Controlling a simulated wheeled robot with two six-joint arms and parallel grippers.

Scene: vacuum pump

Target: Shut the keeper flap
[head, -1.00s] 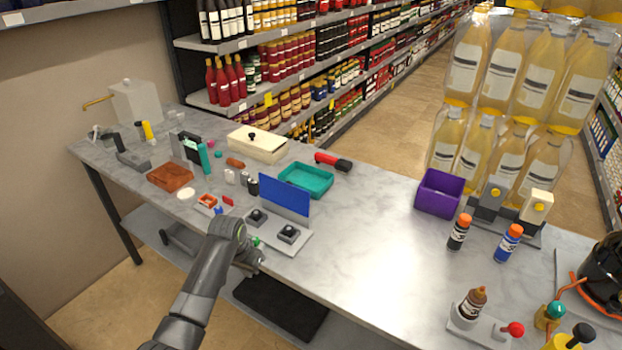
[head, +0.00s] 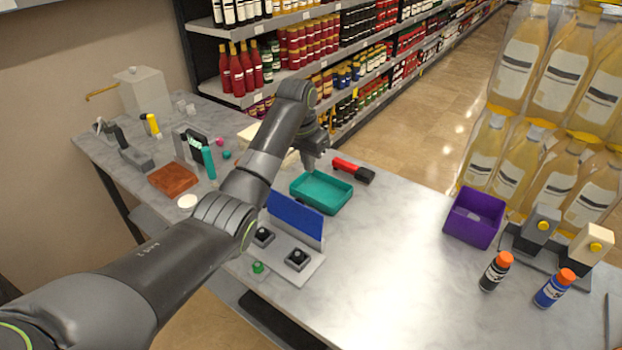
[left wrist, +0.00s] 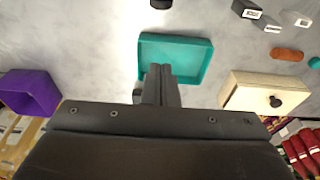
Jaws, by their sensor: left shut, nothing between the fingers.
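A blue upright panel (head: 295,215) stands on a grey base plate (head: 315,268) with two black knobs on it; it looks like a raised flap, though I cannot tell for certain that it is the keeper flap. My left gripper (head: 310,165) is above the far part of the table, between the cream box and the teal tray, beyond the blue panel. In the left wrist view its fingers (left wrist: 160,85) are together and empty, overlapping the near view of the teal tray (left wrist: 175,58). My left arm hides part of the base plate's left side. My right gripper is not in view.
The cream box (left wrist: 265,95) with a dark knob is beside the gripper. A red-handled tool (head: 348,168) lies behind the teal tray. A purple bin (head: 474,217) and two orange-capped bottles (head: 496,270) stand to the right. The middle right of the table is clear.

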